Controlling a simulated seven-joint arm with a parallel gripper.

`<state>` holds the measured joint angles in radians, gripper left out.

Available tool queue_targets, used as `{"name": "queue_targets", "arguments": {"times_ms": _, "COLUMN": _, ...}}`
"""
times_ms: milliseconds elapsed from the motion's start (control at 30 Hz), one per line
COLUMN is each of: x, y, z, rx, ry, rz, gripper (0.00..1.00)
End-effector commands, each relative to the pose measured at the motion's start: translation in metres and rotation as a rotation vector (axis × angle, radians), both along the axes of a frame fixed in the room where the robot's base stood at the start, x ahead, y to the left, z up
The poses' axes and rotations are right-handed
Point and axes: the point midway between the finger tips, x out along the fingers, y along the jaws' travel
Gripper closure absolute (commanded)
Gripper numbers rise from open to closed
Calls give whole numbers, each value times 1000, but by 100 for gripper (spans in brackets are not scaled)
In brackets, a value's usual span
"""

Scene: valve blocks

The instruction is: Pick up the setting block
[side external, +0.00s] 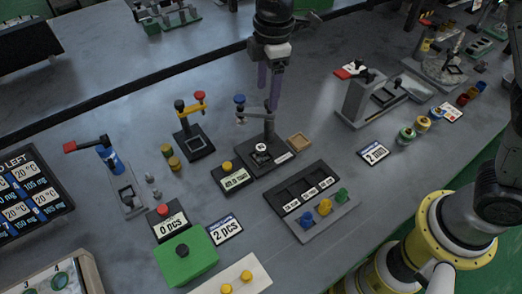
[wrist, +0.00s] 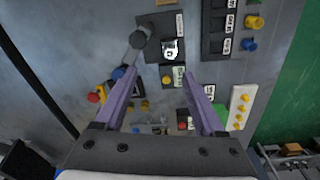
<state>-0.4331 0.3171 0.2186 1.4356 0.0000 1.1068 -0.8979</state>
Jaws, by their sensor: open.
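My gripper (side external: 268,97) has purple fingers and hangs above the middle of the bench, near a blue-knobbed press stand. In the wrist view my gripper (wrist: 158,77) is open, its fingers wide apart with nothing between them. The stand's dark base (side external: 282,157) carries a small whitish-silver piece (side external: 261,149), which also shows in the wrist view (wrist: 171,48) ahead of the fingertips. I cannot tell for sure whether this piece is the setting block. The fingers touch nothing on the bench.
A yellow-buttoned display (side external: 234,178) stands left of the stand. A black three-slot tray (side external: 302,188) lies in front, with coloured knobs beside it. A red-knobbed fixture (side external: 193,140) stands left, a grey one (side external: 370,100) right. The back of the bench is mostly clear.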

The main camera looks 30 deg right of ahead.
Motion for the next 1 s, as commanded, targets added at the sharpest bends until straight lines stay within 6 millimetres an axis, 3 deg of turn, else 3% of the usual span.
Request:
{"name": "queue_targets", "arguments": {"times_ms": 100, "x": -6, "y": 14, "z": -26, "rx": -24, "ry": 49, "rz": 32, "gripper": 28}}
{"name": "queue_targets", "arguments": {"times_ms": 200, "x": -9, "y": 20, "z": -36, "rx": -31, "ry": 61, "rz": 46, "gripper": 28}}
{"name": "queue_targets", "arguments": {"times_ms": 600, "x": -10, "y": 20, "z": -102, "rx": -31, "ry": 61, "rz": 45, "gripper": 28}}
{"name": "queue_targets", "arguments": {"times_ms": 1000, "x": -12, "y": 20, "z": -139, "rx": -30, "ry": 62, "rz": 45, "gripper": 28}}
